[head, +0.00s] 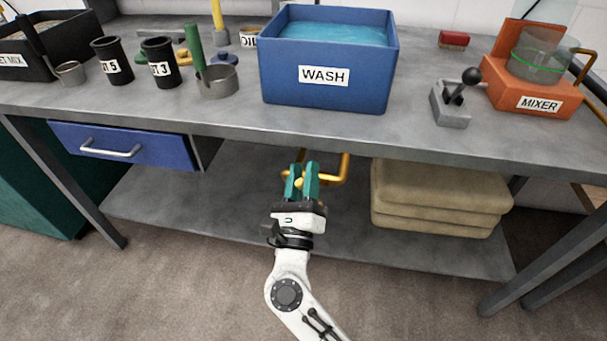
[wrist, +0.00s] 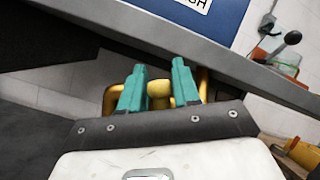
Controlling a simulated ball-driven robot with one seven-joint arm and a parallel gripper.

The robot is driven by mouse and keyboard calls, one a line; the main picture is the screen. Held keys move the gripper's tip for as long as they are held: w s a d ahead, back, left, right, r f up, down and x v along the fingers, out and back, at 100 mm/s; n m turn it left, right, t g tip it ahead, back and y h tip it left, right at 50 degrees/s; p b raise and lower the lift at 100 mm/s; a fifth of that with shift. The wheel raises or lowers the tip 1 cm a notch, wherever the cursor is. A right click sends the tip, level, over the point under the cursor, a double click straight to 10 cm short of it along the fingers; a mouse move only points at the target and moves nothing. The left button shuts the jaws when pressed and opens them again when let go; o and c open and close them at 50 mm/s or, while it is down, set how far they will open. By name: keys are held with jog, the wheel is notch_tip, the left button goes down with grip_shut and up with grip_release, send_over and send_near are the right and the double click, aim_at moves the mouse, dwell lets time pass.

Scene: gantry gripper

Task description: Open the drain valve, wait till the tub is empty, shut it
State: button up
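The blue tub labelled WASH (head: 325,92) stands on the bench with blue water (head: 333,33) high inside it. A yellow drain pipe (head: 343,170) hangs below the bench under the tub. My gripper (head: 303,172), with two green fingers, reaches under the bench front at the pipe. In the wrist view a yellow knob-like piece (wrist: 159,92), seemingly the drain valve handle, fills the gap between the fingers (wrist: 159,75) and appears to touch both. Most of the valve is hidden behind the fingers, so its angle is not clear.
The bench edge (head: 220,128) lies just above my gripper. Folded beige sacks (head: 435,200) sit on the lower shelf (head: 170,205) to the right. A blue drawer (head: 120,146) is at left. The orange mixer (head: 530,98) and a lever box (head: 452,103) stand on the bench.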

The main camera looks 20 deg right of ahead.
jog(key=shift+o, duration=0.7)
